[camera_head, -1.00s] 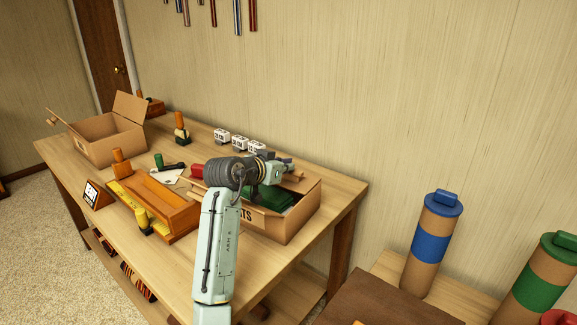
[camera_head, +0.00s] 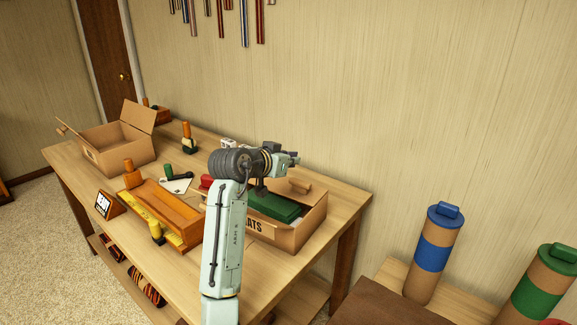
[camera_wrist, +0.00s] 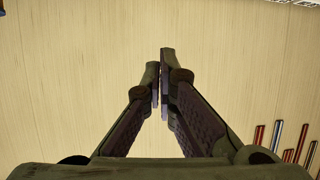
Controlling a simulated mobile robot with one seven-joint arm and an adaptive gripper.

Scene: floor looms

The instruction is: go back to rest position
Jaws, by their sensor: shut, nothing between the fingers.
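My gripper (camera_head: 292,158) is at the end of my raised arm, above the cardboard box with green contents at the right end of the wooden table. In the wrist view its two fingers (camera_wrist: 161,85) meet at the tips with nothing between them. Behind them that view shows the beige wall (camera_wrist: 240,60) and several hanging rods. My arm hides part of the table and the left part of the box.
The cardboard box (camera_head: 290,238) holds a green item (camera_head: 272,206). An open empty carton (camera_head: 115,163) and an orange wooden block (camera_head: 165,208) stand left on the table (camera_head: 262,268). Tubes with blue (camera_head: 432,255) and green (camera_head: 545,290) bands stand at right. Rods (camera_head: 244,22) hang on the wall.

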